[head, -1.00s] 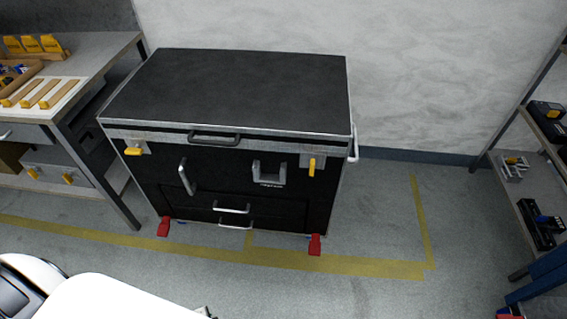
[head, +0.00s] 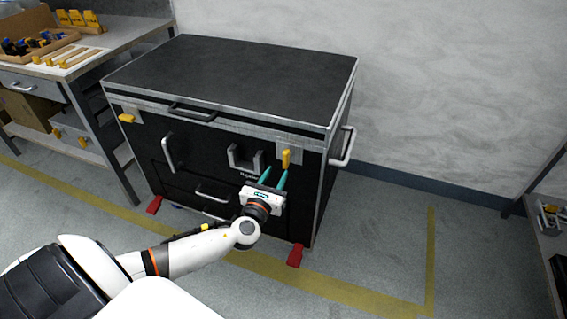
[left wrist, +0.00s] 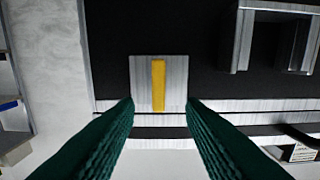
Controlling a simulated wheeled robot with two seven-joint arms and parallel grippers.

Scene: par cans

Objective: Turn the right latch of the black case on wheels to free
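The black case on wheels (head: 230,75) stands against the wall. Its right latch is a yellow handle (head: 286,158), upright, on a metal plate near the front right corner. In the left wrist view the yellow handle (left wrist: 158,85) stands upright on its plate (left wrist: 139,80), centred ahead of the fingers. The left latch (head: 127,118) lies roughly sideways. My left gripper (head: 276,172) is in front of the case, just below the right latch. Its green fingers (left wrist: 160,104) are apart with nothing between the tips; contact with the latch is not visible. My right gripper is out of view.
A grey pull handle (head: 246,158) is left of the right latch. A side bar handle (head: 343,146) sticks out on the case's right side. Red wheel pedals (head: 295,256) are at the floor.

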